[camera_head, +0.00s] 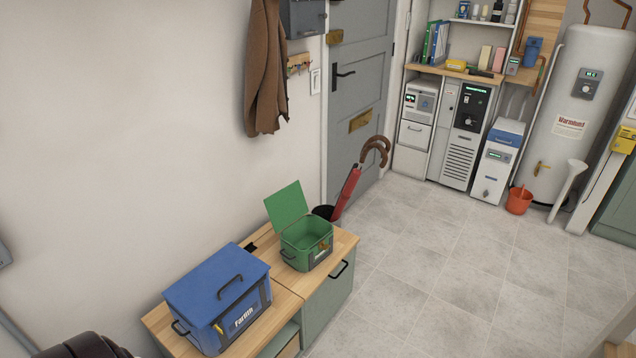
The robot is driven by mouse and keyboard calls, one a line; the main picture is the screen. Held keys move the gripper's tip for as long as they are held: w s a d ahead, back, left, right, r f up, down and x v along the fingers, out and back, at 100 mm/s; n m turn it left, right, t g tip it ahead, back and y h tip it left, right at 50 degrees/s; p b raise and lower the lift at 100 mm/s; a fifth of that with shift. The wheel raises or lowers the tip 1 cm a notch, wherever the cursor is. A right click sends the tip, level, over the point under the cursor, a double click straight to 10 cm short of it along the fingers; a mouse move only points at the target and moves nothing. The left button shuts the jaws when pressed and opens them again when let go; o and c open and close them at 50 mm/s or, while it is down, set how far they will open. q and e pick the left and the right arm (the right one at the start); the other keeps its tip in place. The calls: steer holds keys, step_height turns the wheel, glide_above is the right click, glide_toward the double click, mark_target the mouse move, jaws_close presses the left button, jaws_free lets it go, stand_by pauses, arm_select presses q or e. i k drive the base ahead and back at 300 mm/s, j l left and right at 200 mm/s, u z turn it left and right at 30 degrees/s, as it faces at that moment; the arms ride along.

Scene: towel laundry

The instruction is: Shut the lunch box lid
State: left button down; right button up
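A green box (305,244), which looks like the lunch box, stands on the wooden top of a low cabinet against the wall. Its green lid (287,208) is open, raised and tilted back toward the wall. The front has a dark panel with an orange-brown latch, and there are dark side handles. The inside is partly visible from above; I cannot make out any contents. Neither of my grippers shows in this view.
A blue box (219,297) with its lid down stands left of the green box on the same cabinet (330,299). A red umbrella (346,193) leans in a dark stand behind. A brown coat (266,70) hangs above. The tiled floor (440,270) to the right is clear.

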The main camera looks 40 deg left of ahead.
mark_target(285, 205)
steer(key=i+u, duration=0.4)
steer(key=i, duration=0.3)
steer(key=i+l+u, duration=0.25)
steer(key=i+u, duration=0.15)
steer(key=i, duration=0.25)
